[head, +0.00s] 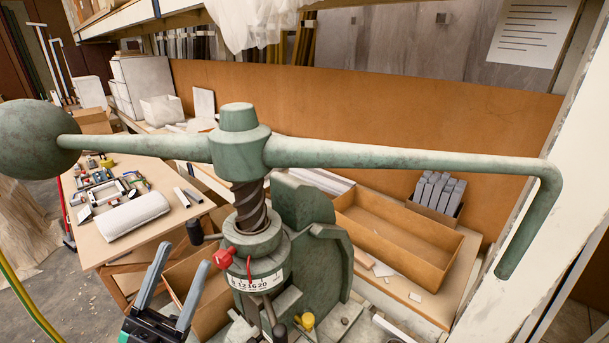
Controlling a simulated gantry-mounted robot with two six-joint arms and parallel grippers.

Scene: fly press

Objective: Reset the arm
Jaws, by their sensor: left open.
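The green fly press (307,213) stands in the middle of the head view. Its long arm (400,157) lies crosswise on top of the screw (251,205). A round ball weight (38,141) is at the left end, and a bent handle (528,225) hangs down at the right end. A numbered collar (258,282) with a red knob (223,258) sits below the screw. My left gripper (181,262) is at the bottom left, below the arm and left of the collar. Its two fingers are apart with nothing between them. My right gripper is not in view.
An open cardboard box (395,234) lies on the bench right of the press. A small box of grey bars (437,193) is behind it. A wooden table (165,224) with small parts stands at left. A white post (545,250) stands close to the bent handle.

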